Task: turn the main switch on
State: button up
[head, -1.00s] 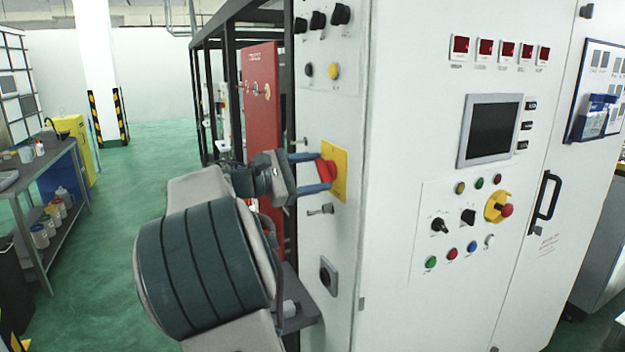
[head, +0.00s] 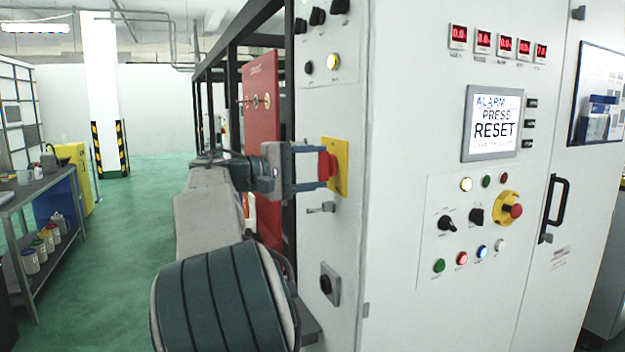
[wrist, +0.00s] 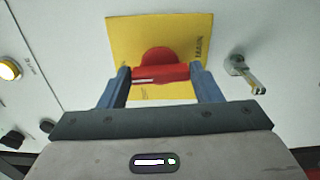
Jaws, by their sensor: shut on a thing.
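The main switch is a red rotary handle (head: 326,166) on a yellow plate (head: 341,168) on the narrow left side of the white cabinet. In the wrist view the red handle (wrist: 160,72) lies across the yellow plate (wrist: 130,34), which bears the word MAIN. My gripper (head: 322,168) reaches it from the left. Its two blue-grey fingers (wrist: 160,76) are shut on the red handle, one at each end. The cabinet screen (head: 494,125) is lit and reads ALARM PRESS RESET.
A small metal latch (head: 322,207) sits just below the yellow plate. A red panel (head: 261,140) in a dark frame stands behind my arm. The cabinet front has lit red displays (head: 483,41), buttons and a red emergency stop (head: 516,211). Green floor is open at left.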

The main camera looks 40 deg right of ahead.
jog(key=shift+m+b, duration=0.3)
jog(key=shift+m, duration=0.1)
jog(key=o, duration=1)
jog(key=v, duration=1.4)
jog(key=shift+b, duration=0.3)
jog(key=shift+s+d+f, duration=0.1)
jog(key=shift+d, duration=0.05)
